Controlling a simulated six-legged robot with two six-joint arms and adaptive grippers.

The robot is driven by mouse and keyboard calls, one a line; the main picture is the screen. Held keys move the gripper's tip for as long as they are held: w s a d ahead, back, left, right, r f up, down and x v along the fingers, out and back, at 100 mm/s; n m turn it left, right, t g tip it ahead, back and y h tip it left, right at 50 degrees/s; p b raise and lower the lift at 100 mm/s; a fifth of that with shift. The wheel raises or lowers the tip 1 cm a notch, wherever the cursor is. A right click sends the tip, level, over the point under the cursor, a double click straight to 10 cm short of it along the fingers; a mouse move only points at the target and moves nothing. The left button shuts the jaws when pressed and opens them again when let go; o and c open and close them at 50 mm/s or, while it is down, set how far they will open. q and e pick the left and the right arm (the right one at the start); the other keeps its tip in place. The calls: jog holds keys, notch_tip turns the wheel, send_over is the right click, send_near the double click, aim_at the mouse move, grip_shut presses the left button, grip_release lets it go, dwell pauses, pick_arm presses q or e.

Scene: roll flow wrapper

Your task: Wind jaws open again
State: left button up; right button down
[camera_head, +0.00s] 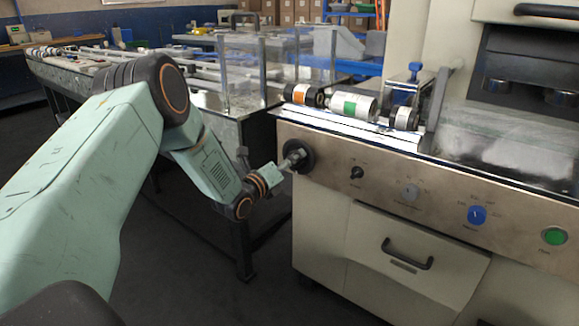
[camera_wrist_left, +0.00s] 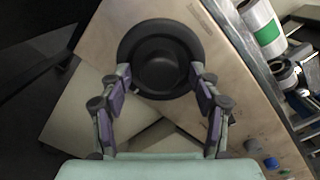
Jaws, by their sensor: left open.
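A black round handwheel (camera_head: 303,149) sits at the left end of the machine's front panel. It fills the upper middle of the left wrist view (camera_wrist_left: 160,50). My left gripper (camera_head: 287,164) is right in front of the wheel. In the left wrist view its fingers (camera_wrist_left: 160,77) are spread on either side of the wheel's lower half, with nothing gripped between them. I cannot tell whether the fingers touch the rim. A metal fixture with a blue top (camera_head: 413,72) stands on the machine; I cannot make out jaws there. My right gripper is not in view.
The front panel has a small black knob (camera_head: 357,172), a blue knob (camera_head: 477,214) and a green button (camera_head: 554,236). Labelled rolls (camera_head: 352,104) lie on the machine's top edge. A drawer handle (camera_head: 407,254) sticks out below. A bench (camera_head: 215,118) stands behind my left arm.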

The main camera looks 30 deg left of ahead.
pick_arm(q)
jog(key=shift+c, duration=0.3)
jog(key=c, duration=1.1)
